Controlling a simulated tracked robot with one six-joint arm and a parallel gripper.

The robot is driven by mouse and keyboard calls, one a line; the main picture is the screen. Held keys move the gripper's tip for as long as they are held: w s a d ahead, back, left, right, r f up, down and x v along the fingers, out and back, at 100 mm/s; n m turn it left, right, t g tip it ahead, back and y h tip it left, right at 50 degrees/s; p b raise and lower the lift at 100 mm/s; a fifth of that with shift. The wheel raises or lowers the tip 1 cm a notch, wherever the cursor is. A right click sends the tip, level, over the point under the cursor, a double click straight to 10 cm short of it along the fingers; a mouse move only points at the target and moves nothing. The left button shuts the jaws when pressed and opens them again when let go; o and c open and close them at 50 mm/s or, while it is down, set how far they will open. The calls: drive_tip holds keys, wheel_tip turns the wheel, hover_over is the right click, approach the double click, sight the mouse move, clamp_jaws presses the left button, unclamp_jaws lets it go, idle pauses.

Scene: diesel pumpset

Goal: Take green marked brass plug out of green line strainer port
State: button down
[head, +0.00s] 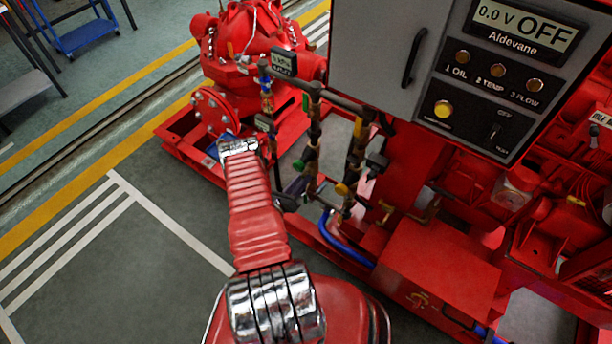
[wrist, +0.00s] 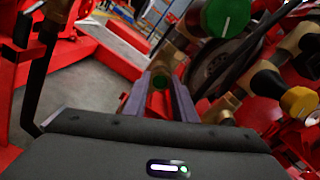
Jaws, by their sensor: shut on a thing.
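In the wrist view, a brass plug with a green mark (wrist: 159,81) sits between the two fingertips of my gripper (wrist: 160,86), which is shut on it. Brass pipework (wrist: 167,60) shows directly behind the plug; I cannot tell whether the plug is still seated in the strainer port. A green round knob with a white line (wrist: 226,15) is above and right of the fingers. In the head view my gripper (head: 301,183) is low among the brass pipes, below a green knob (head: 299,165). The plug is too small or hidden to make out there.
A yellow knob (wrist: 299,103) is close on the right of my gripper, with brass pipes around it. A grey control panel (head: 500,75) stands above right. A blue hose (head: 343,244) runs low over the red frame. The floor (head: 130,265) to the left is clear.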

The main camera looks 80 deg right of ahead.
idle(0.7)
drive_tip(key=n, duration=2.4)
drive_tip(key=c, duration=1.6)
unclamp_jaws()
